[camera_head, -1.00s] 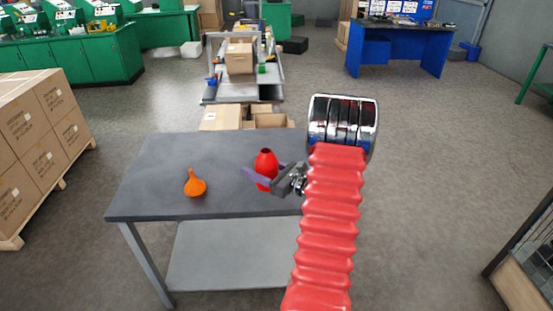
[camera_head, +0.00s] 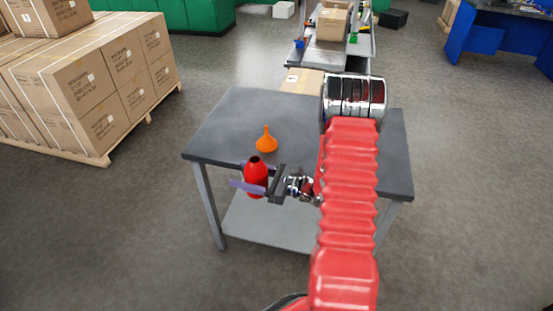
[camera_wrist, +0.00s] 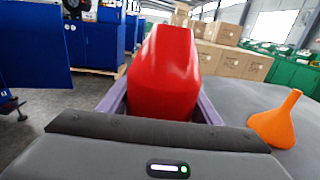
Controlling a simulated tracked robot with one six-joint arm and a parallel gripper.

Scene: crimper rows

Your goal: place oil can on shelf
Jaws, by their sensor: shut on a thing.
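The red oil can (camera_head: 256,170) is upright between the purple fingers of my gripper (camera_head: 254,180), which is shut on it. In the head view the can is in front of the near edge of the grey table (camera_head: 228,125), near its left part. In the wrist view the red can (camera_wrist: 165,75) fills the middle, with a finger along each side; its base is hidden by the gripper body. The table's lower shelf (camera_head: 262,228) shows below the top, partly hidden by my arm.
An orange funnel (camera_head: 266,140) stands on the tabletop behind the can. Stacked cardboard boxes (camera_head: 95,80) on a pallet are at the left. A cart (camera_head: 335,50) with a carton is behind the table. Open floor lies in front and at the right.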

